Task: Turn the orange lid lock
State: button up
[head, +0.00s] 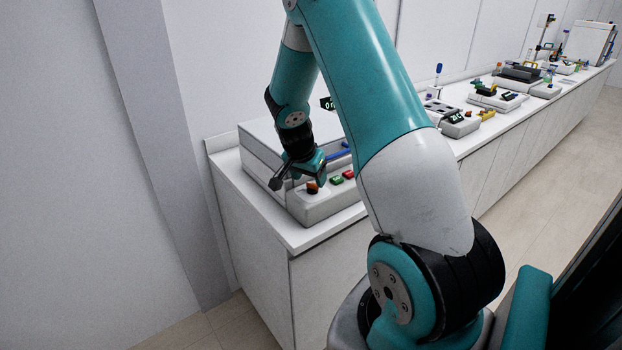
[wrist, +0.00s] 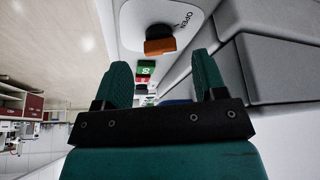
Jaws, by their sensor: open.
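The orange lid lock (wrist: 160,46) sits on the light front panel of a grey-white device (head: 325,207), beside the printed word OPEN. In the head view the orange lock (head: 312,187) is at the panel's left end, just below my gripper. My gripper (wrist: 162,75) is open and empty, its two teal fingers apart. In the wrist view the lock lies ahead of and between the fingertips, seemingly not touched by them. In the head view my gripper (head: 298,178) hangs over the device's front edge, and my arm hides part of the device.
A green button (head: 337,180) and a red button (head: 349,174) lie right of the lock on the same panel. The device stands at the left end of a long white bench (head: 262,215), close to the wall. More instruments (head: 460,124) stand farther along the bench.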

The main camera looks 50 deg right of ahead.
aim_at(312, 184)
jog(key=shift+x, duration=1.5)
jog(key=shift+c, duration=0.5)
jog(key=c, duration=0.8)
jog(key=shift+f+n+t+b, duration=0.15)
jog(key=shift+n+t+b, duration=0.3)
jog(key=shift+n, duration=0.45)
jog(key=shift+c, duration=0.2)
jog(key=n+t+b, duration=0.1)
jog(key=n, duration=0.1)
jog(key=shift+s+n+y, duration=0.1)
jog(key=shift+n+y, duration=0.2)
jog(key=shift+y, duration=0.1)
jog(key=o, duration=0.9)
jog(key=shift+o, duration=0.2)
